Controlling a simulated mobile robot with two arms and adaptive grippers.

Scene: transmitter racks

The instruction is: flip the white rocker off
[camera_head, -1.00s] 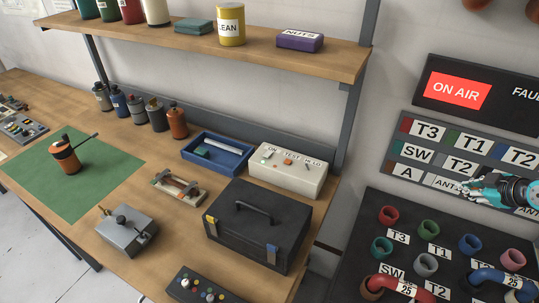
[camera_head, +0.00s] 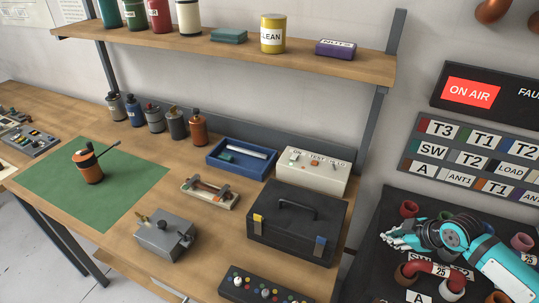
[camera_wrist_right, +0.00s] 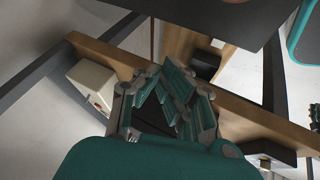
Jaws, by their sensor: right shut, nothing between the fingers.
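A cream-white box (camera_head: 312,176) marked ON, TEST, HI and LO stands at the back right of the bench. Small controls sit on its top; a light one (camera_head: 294,156) lies near the ON label, but its rocker position is too small to tell. My right gripper (camera_head: 389,239) is shut and empty, to the right of the black toolbox and in front of the patch panel, apart from the box. In the right wrist view, the shut fingers (camera_wrist_right: 166,88) point toward the bench edge, with the white box (camera_wrist_right: 92,84) to their left. My left gripper is out of view.
A black toolbox (camera_head: 297,226) stands directly in front of the white box. A blue tray (camera_head: 240,158) lies to its left. The wooden shelf (camera_head: 230,48) hangs above. The patch panel (camera_head: 385,215) with pipe ends is at the right.

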